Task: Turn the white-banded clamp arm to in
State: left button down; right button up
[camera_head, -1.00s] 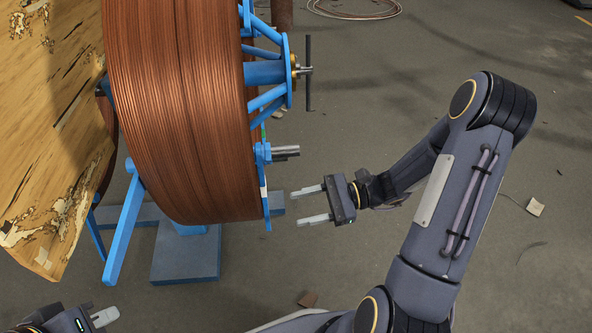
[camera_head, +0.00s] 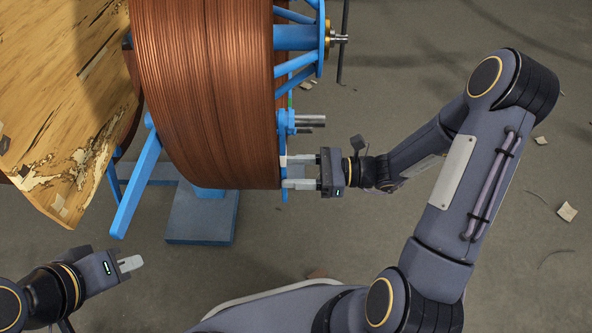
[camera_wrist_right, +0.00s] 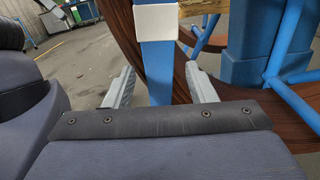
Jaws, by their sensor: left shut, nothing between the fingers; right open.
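The white-banded clamp arm (camera_head: 284,197) is a narrow blue bar hanging at the right rim of the copper coil, below a blue pivot with grey pins. In the right wrist view it is a blue bar (camera_wrist_right: 158,72) with a white band (camera_wrist_right: 156,21) near the top. My right gripper (camera_head: 289,172) is open, with its fingers pointing left at the bar. In the right wrist view its fingers (camera_wrist_right: 160,70) stand on either side of the bar, with gaps visible. In the head view the fingertips partly hide the bar. My left gripper (camera_head: 131,264) is shut and empty at lower left, away from the coil.
The large copper coil (camera_head: 205,95) sits on a blue frame with spokes (camera_head: 297,38) and a base block (camera_head: 203,216). A worn wooden disc (camera_head: 60,90) stands at left. A blue slanted strut (camera_head: 135,190) lies between disc and base. Floor at right is open.

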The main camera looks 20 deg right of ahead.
grip_shut()
dwell(0.3)
jog(key=w+d+r+n+b, duration=0.1)
jog(key=w+d+r+n, duration=0.1)
jog(key=w+n, duration=0.5)
jog(key=shift+w+d+n+b, duration=0.3)
jog(key=shift+w+n+b, duration=0.1)
jog(key=shift+w, duration=0.55)
jog(key=shift+r, duration=0.1)
grip_release()
